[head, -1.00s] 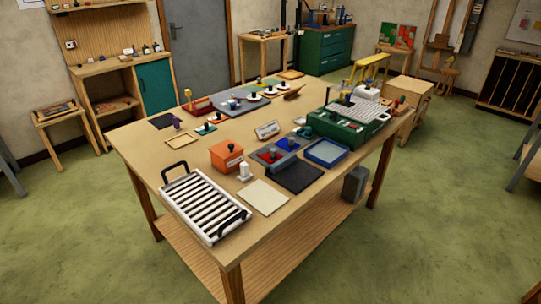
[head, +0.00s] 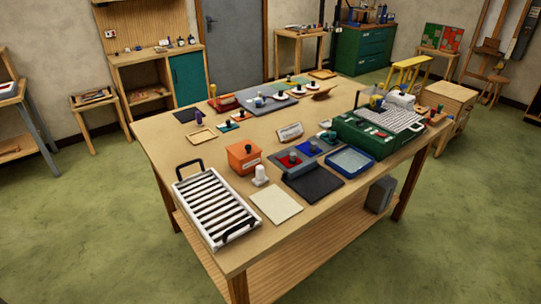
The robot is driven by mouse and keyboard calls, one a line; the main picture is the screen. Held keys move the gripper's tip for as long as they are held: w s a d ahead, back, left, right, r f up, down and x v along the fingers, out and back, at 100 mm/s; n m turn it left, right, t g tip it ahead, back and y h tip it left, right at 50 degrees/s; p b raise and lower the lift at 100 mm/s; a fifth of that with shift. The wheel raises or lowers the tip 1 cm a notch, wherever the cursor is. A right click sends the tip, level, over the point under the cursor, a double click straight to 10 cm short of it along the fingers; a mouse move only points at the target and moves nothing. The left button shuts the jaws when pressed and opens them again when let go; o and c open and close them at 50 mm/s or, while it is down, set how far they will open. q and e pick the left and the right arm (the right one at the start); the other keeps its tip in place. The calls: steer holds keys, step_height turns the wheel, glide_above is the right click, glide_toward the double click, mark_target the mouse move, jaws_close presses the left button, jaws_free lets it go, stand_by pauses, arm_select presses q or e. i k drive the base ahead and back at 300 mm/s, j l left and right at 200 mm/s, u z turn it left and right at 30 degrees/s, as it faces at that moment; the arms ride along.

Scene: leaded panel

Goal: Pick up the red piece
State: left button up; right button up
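A red piece (head: 289,161) with a dark knob lies in a grey tray (head: 296,171) near the middle of the wooden table. A blue piece (head: 309,149) with a dark knob lies beside it, in the right part of the same tray. Neither of my grippers is in the head view.
On the table (head: 165,140), an orange box (head: 244,158) stands left of the tray. A black mat (head: 315,185) and a blue-rimmed tray (head: 349,161) lie close by. A white slatted rack (head: 216,208) is at the near left corner, a green machine (head: 378,137) at the right. Green floor surrounds the table.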

mark_target(289, 160)
steer(key=i+l+u, duration=0.1)
steer(key=l+u, duration=0.3)
steer(key=i+l+u, duration=0.1)
steer(key=l+u, duration=0.25)
steer(key=l, duration=0.1)
